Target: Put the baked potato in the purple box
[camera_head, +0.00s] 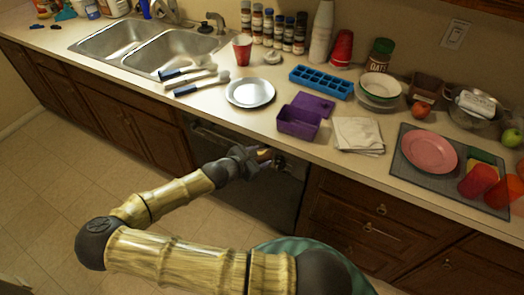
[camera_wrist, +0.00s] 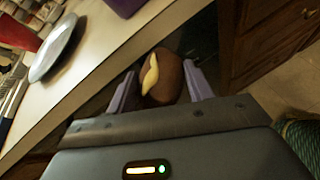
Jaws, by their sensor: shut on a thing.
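The purple box (camera_head: 298,122) stands open near the counter's front edge, with its flat purple lid (camera_head: 313,105) just behind it. In the wrist view, part of a purple thing (camera_wrist: 124,6) shows at the top edge. The baked potato (camera_wrist: 165,80) is brown with a yellow strip on top. My gripper (camera_wrist: 160,88) is shut on it, one purple finger on each side. In the head view my gripper (camera_head: 268,157) is in front of the counter edge, below and left of the box; the potato there is small and partly hidden.
A silver plate (camera_head: 250,92) lies left of the box, and a folded white cloth (camera_head: 358,135) lies right of it. A blue ice tray (camera_head: 321,82) is behind. The counter front edge (camera_head: 240,118) lies between my gripper and the box.

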